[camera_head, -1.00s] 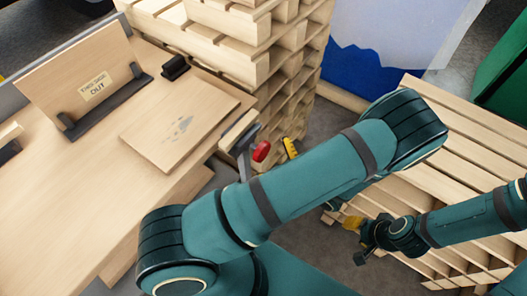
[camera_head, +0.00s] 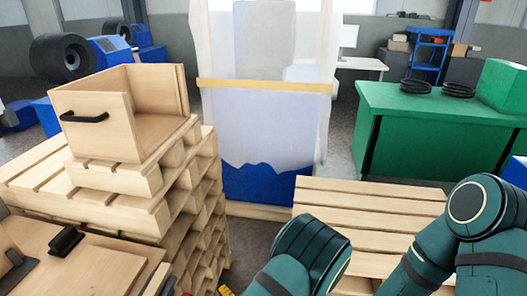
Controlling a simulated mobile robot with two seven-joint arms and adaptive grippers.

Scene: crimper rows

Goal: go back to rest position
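Neither of my grippers is in view. One of my arms (camera_head: 308,250) shows at the bottom centre, with its teal and black joint in front of a pallet. My other arm (camera_head: 470,230) shows at the lower right, bent, with its joint facing the camera. The far ends of both arms are hidden or out of frame, so I cannot see whether they hold anything.
A wooden box (camera_head: 105,125) with a black handle stands on stacked pallets (camera_head: 190,195) at left. A wooden worktable (camera_head: 85,275) is at lower left. A low pallet (camera_head: 370,215) lies beneath my arms. A green table (camera_head: 430,140) stands behind at right.

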